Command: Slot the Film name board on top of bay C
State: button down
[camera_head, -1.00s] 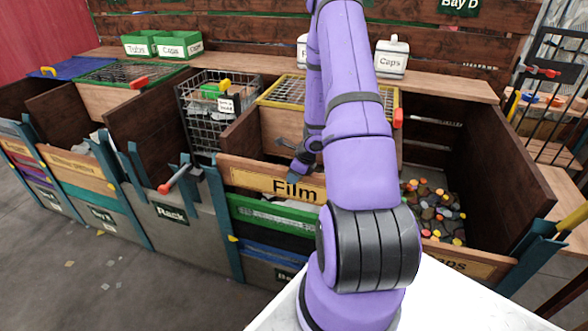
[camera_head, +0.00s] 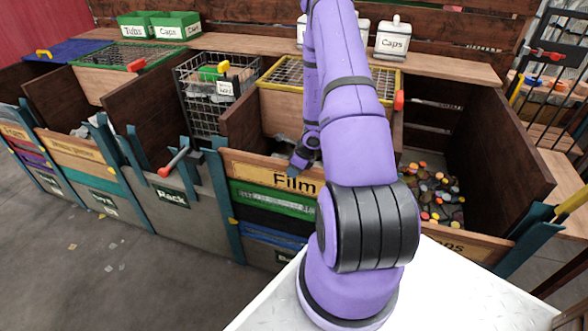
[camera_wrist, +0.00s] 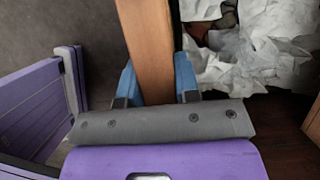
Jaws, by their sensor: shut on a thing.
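The Film name board (camera_head: 262,171) is a light wooden plank with a yellow "Film" label. It lies level across the top of a bay front, directly above a green board (camera_head: 250,193), with no clear gap between them. I cannot tell whether it is fully seated in the teal posts. My gripper (camera_head: 301,162) is shut on the board's upper edge. In the wrist view the blue fingers of my gripper (camera_wrist: 157,88) clasp both sides of the Film name board (camera_wrist: 148,40). The bay's plate (camera_head: 284,257) is partly hidden and its letter is unreadable.
White crumpled film (camera_wrist: 250,55) lies behind the board. A wire basket (camera_head: 208,95) stands in the bay to the left, with a red-handled lever (camera_head: 172,163) at its front. A bay of colourful caps (camera_head: 432,192) is at right, partly hidden by my arm.

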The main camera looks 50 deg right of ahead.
jog(key=shift+f, duration=0.5)
jog(key=shift+f, duration=0.15)
jog(key=c, duration=0.8)
grip_release()
jog(key=v, duration=1)
jog(key=shift+s+d+r, duration=0.1)
jog(key=shift+s+r, duration=0.1)
jog(key=shift+r, duration=0.1)
